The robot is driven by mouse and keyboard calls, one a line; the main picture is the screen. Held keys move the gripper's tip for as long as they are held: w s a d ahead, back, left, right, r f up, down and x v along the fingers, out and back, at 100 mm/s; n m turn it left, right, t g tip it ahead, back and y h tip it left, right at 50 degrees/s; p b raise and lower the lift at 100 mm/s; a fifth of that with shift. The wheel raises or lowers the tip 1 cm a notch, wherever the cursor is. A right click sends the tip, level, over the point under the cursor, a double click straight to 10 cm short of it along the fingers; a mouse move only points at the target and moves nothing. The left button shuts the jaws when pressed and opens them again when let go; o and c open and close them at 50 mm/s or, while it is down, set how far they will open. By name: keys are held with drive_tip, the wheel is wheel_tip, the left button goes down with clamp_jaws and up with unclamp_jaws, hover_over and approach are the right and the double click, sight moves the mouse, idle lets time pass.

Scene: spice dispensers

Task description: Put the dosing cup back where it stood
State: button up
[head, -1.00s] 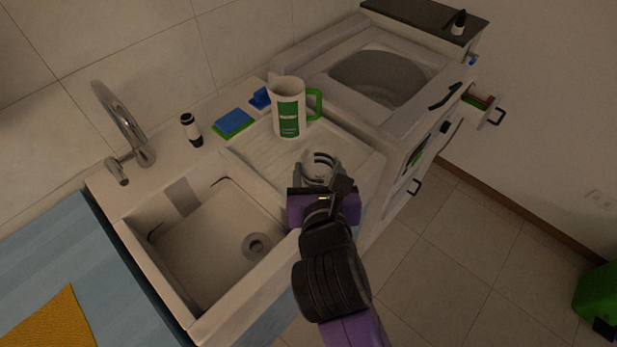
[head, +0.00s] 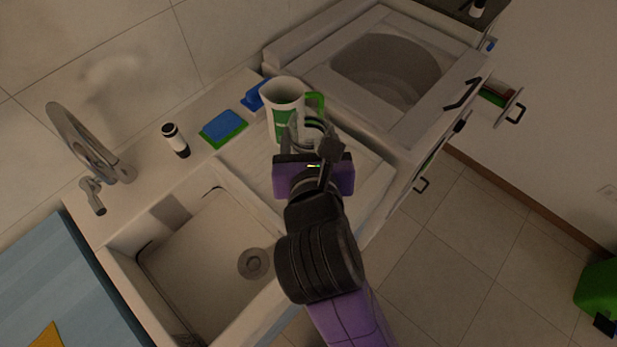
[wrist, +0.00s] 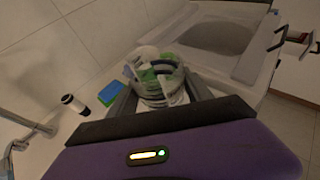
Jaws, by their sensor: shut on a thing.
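The dosing cup (head: 314,132) looks like a small clear cup with dark rings. My gripper (head: 306,138) is shut on it, one finger on each side, over the ribbed drainboard (head: 240,158). In the wrist view the cup (wrist: 165,88) sits between the fingers of my gripper (wrist: 165,98), and green and white show through it. A white jug (head: 285,95) with a green label and green handle stands just behind the cup. The cup overlaps the jug in the head view, and I cannot tell whether they touch. My gripper hides the cup's base.
The sink basin (head: 205,255) is left of my arm, with a tap (head: 75,140) behind it. A black-and-white bottle (head: 175,140), a blue-green sponge (head: 223,128) and a blue item (head: 253,97) stand along the back. A top-opening washer (head: 440,75) is at the right.

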wheel_tip(320, 180, down, 20)
drive_tip(key=shift+r+b, duration=0.25)
drive_tip(key=shift+b, duration=0.55)
drive_tip(key=shift+f, duration=0.2)
drive_tip(key=o, duration=1.6)
drive_tip(key=shift+r, duration=0.25)
drive_tip(key=v, duration=1.2)
drive_tip(key=shift+d+f, duration=0.1)
